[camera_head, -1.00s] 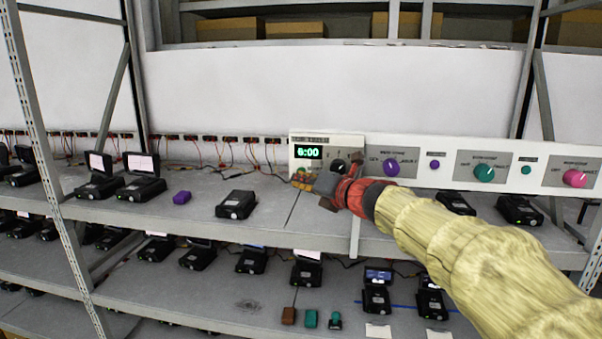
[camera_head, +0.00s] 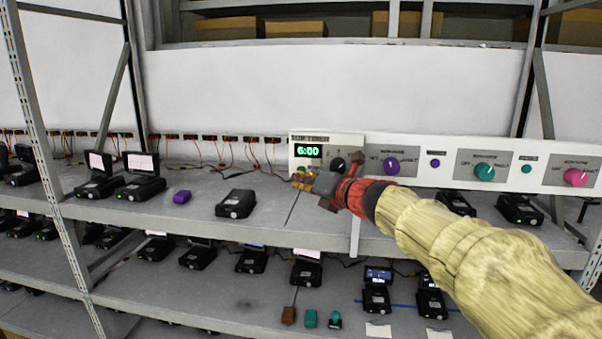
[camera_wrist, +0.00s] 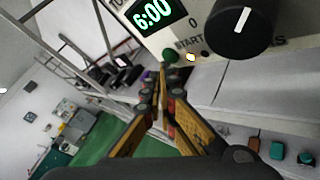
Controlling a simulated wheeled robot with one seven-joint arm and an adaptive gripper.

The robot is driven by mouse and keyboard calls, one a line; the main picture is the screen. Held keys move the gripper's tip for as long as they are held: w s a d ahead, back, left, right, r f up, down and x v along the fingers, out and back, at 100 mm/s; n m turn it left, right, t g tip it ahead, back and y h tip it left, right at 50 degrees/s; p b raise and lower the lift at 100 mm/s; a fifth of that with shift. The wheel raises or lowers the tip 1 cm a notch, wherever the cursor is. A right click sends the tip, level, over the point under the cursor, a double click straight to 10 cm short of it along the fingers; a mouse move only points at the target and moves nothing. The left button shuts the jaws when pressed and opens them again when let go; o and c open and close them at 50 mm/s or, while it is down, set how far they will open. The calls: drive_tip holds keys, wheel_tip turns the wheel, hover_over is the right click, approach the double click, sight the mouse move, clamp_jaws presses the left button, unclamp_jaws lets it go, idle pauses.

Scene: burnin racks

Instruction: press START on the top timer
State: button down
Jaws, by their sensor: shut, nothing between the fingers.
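The top timer (camera_head: 326,141) is a pale panel on the upper shelf with a green 6:00 on its dark display (camera_head: 308,151). The display also shows in the wrist view (camera_wrist: 151,14). There, a green button (camera_wrist: 170,55) sits by the START label (camera_wrist: 188,42), with a small lit lamp (camera_wrist: 191,57) beside it. A black knob (camera_wrist: 240,27) is to the right. My gripper (camera_head: 302,181) is shut and empty, low in front of the timer's left part. In the wrist view its fingertips (camera_wrist: 161,84) are just below the green button; I cannot tell whether they touch it.
A long panel with purple, teal and pink knobs (camera_head: 484,172) continues right of the timer. Black devices (camera_head: 236,204) and a purple block (camera_head: 181,197) stand on the upper shelf (camera_head: 180,225). Red and teal small items (camera_head: 311,318) lie on the shelf below.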

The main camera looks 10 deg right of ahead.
drive_tip(key=shift+s+a, duration=0.1)
drive_tip(key=shift+s, duration=0.25)
drive_tip(key=s, duration=0.1)
drive_tip(key=s+a, duration=0.1)
drive_tip(key=s, duration=0.1)
drive_tip(key=s+b, duration=0.1)
drive_tip(key=shift+s+a, duration=0.25)
drive_tip(key=shift+s, duration=0.1)
idle(0.7)
